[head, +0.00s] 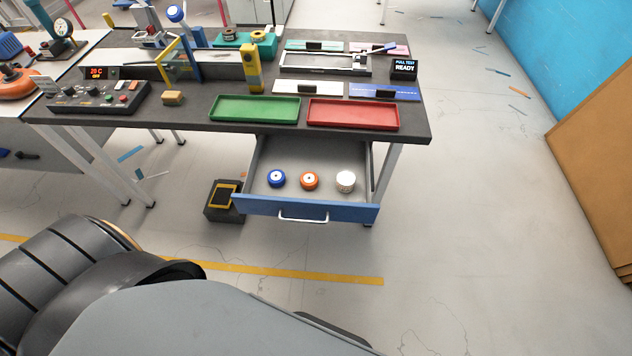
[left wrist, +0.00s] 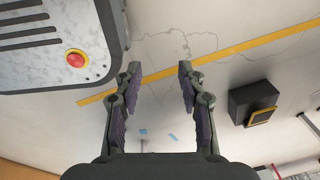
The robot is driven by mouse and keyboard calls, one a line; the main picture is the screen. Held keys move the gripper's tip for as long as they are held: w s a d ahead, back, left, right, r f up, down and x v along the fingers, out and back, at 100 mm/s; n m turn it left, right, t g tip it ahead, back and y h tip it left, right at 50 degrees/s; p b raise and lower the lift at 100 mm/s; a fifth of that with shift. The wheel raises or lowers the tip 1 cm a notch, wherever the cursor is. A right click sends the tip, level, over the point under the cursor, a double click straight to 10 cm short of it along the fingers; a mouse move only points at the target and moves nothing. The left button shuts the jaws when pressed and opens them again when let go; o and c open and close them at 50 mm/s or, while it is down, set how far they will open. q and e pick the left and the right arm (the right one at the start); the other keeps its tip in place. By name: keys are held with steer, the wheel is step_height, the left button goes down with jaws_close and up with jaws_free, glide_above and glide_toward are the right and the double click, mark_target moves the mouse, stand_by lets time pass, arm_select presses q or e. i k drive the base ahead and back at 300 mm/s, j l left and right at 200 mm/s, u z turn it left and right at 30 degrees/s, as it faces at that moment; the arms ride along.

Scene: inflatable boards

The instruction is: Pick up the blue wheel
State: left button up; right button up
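The blue wheel (head: 276,179) lies in the open drawer (head: 305,209) under the workbench, at the left of a row. An orange wheel (head: 309,180) is in the middle and a white wheel (head: 346,181) at the right. My left gripper (left wrist: 158,70) shows in the left wrist view with its two fingers spread apart and nothing between them, above the floor. The wheels are not in the left wrist view. Neither gripper shows in the head view, and my right gripper is not seen.
The workbench (head: 200,115) above the drawer holds a green tray (head: 254,109), a red tray (head: 352,114) and a control box (head: 98,97). A dark box (head: 222,203) stands on the floor left of the drawer.

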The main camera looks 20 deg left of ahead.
mark_target(276, 178)
steer(key=l+u, duration=0.15)
steer(key=u, duration=0.2)
steer(key=l+u, duration=0.2)
steer(key=u, duration=0.2)
steer(key=l+u, duration=0.2)
steer(key=u, duration=0.15)
